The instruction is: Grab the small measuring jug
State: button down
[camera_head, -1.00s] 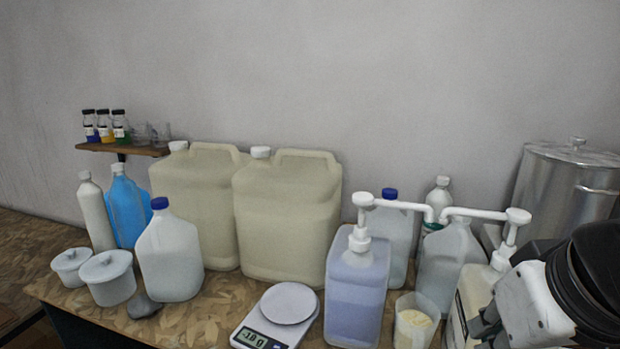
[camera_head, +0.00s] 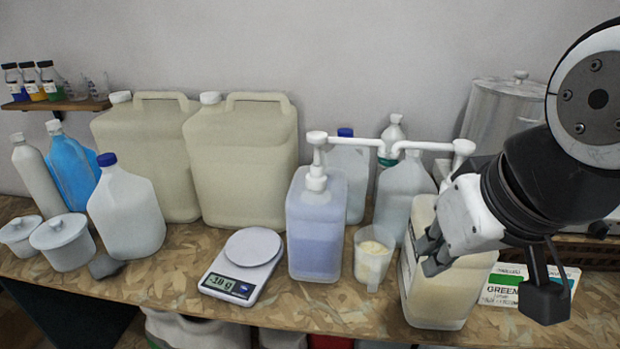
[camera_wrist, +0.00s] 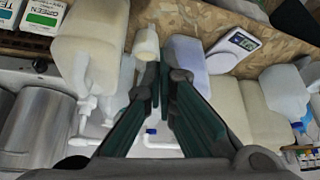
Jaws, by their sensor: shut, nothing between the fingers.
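The small measuring jug (camera_head: 370,268) is translucent and holds cream-coloured contents. It stands upright near the table's front edge, between the blue pump bottle (camera_head: 316,235) and the cream pump bottle (camera_head: 440,295). My gripper (camera_head: 428,256) is right of the jug and higher, in front of the cream pump bottle, with nothing held. The jug also shows in the wrist view (camera_wrist: 146,42), just beyond the fingertips and slightly left. My gripper in the wrist view (camera_wrist: 165,72) has its fingers shut and empty, apart from the jug.
A digital scale (camera_head: 243,266) lies left of the blue pump bottle. Pump spouts (camera_head: 400,143) reach over the bottles behind the jug. A green-labelled box (camera_head: 505,285) is at the right. Large cream canisters (camera_head: 245,165) stand at the back. The table front has some bare room.

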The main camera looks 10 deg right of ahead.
aim_at(374, 246)
jog(key=k+j, duration=0.1)
jog(key=j, duration=0.35)
jog(key=k+j, duration=0.1)
jog(key=j, duration=0.85)
jog(key=k+j, duration=0.15)
jog(key=j, duration=0.3)
jog(key=k+j+z, duration=0.1)
jog(key=j, duration=0.35)
